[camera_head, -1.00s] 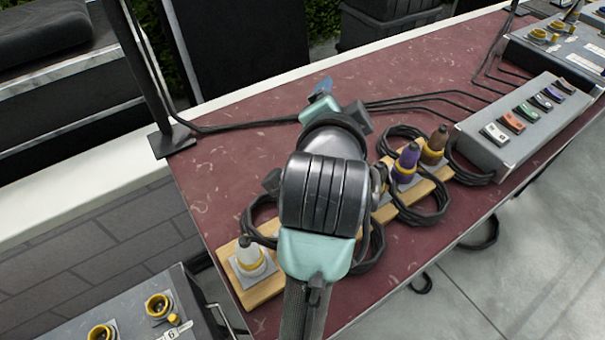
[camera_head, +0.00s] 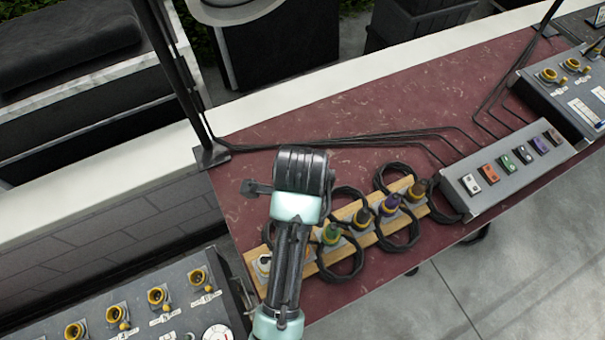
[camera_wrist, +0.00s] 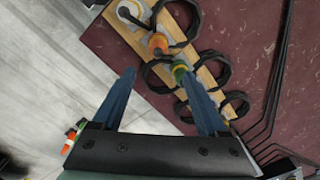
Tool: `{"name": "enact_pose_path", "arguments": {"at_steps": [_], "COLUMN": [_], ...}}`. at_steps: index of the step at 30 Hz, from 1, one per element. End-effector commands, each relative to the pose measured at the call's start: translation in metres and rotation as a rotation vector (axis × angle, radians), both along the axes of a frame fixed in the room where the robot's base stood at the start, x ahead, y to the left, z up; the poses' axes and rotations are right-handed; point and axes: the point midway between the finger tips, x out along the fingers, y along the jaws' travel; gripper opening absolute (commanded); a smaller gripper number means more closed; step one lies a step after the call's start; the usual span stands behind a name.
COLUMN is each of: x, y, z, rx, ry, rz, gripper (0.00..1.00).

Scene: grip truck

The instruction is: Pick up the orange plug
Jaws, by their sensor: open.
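The orange plug (camera_wrist: 157,42) stands on a wooden board (camera_wrist: 181,36) in the wrist view, between a white plug (camera_wrist: 130,11) and a green plug (camera_wrist: 180,73). My gripper (camera_wrist: 160,74) is open and empty. Its two blue fingers point toward the board, and in the picture their tips lie just below the orange plug, with the green plug near the right fingertip. The gap in depth is hard to tell.
Purple (camera_head: 390,204) and brown (camera_head: 417,189) plugs with coiled black cables stand farther along the board. A grey box with coloured switches (camera_head: 506,172) is at the right, and a dark pole (camera_head: 185,85) rises at the left. The red tabletop (camera_head: 400,125) behind is mostly clear.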

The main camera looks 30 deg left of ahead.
Motion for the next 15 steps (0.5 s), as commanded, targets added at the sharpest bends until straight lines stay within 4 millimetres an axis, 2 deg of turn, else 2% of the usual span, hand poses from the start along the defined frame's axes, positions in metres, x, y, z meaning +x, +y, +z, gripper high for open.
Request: {"name": "enact_pose_path", "arguments": {"at_steps": [2,6,15], "x": [-0.003,-0.004,-0.004], "y": [-0.001,-0.001,0.000], "z": [-0.008,-0.036,-0.074], "rx": [-0.005,-0.006,-0.005], "ry": [0.015,0.017,0.015], "rz": [-0.007,-0.007,-0.006], "gripper": [0.76,0.76,0.76]}}
